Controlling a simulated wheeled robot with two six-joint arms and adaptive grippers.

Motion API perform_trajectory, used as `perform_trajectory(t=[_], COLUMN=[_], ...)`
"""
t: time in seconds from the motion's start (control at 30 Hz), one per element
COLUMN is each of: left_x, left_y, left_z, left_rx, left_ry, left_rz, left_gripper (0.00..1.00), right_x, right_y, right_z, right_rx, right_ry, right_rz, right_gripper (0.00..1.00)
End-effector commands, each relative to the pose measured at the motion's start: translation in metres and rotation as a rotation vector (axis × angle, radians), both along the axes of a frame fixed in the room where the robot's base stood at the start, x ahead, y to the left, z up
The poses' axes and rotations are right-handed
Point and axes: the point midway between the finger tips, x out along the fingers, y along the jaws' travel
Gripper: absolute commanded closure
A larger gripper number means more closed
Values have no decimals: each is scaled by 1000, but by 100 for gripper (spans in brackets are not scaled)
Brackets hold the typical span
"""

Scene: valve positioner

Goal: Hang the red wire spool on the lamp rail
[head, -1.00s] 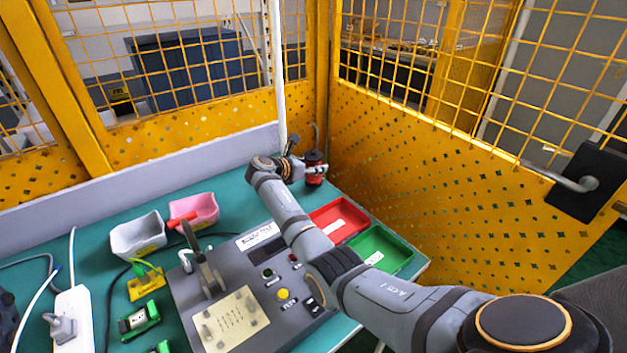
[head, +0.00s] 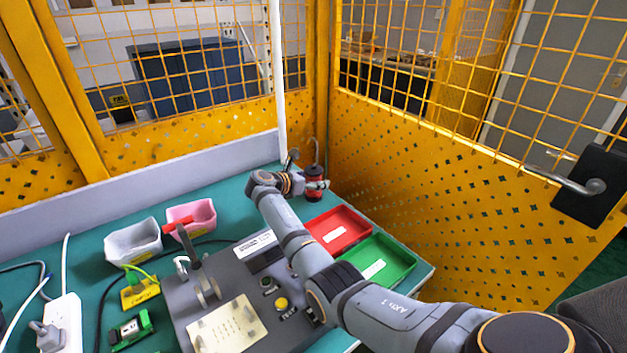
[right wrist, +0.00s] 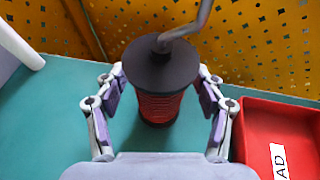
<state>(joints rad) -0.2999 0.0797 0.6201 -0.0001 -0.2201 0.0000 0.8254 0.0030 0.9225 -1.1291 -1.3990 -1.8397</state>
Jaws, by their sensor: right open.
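The red wire spool (head: 314,192) stands upright on the green table at the back, near the yellow fence corner. It has dark end caps, and a grey bent hook rises from its top. It also shows in the right wrist view (right wrist: 158,106). My right gripper (right wrist: 160,84) is open, with one finger on each side of the spool. In the head view the right gripper (head: 316,184) reaches it from the left. A white upright pole (head: 277,80) rises behind the gripper; I cannot tell whether it belongs to the lamp rail. My left gripper is not in view.
A red tray (head: 361,224) and a green tray (head: 405,250) lie right of my arm. A grey control panel (head: 236,276), a white bin (head: 113,243) and a pink bin (head: 205,205) are to the left. Yellow mesh fence (head: 420,180) closes the back and right.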

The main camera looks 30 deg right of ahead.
Motion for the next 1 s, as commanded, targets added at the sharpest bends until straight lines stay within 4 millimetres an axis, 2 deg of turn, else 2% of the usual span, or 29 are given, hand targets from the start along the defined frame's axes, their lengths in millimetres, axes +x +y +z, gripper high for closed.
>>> perform_trajectory(t=[0.17,0.2,0.27,0.4,0.6,0.77,1.0], left_x=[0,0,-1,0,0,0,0], left_y=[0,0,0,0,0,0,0], left_z=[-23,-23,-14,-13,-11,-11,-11], left_rx=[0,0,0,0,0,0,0], left_ry=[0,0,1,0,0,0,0], left_rz=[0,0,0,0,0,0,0], left_gripper=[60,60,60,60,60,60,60], right_x=[0,0,-4,-10,-19,-22,-23], right_y=[0,5,21,55,87,96,97], right_z=[-8,-3,9,16,30,34,35], right_rx=[0,2,5,5,2,1,0], right_ry=[-2,-3,-3,-1,-1,-1,0], right_rz=[-1,1,4,3,1,0,0], right_gripper=[31,31,31,31,31,31,31])
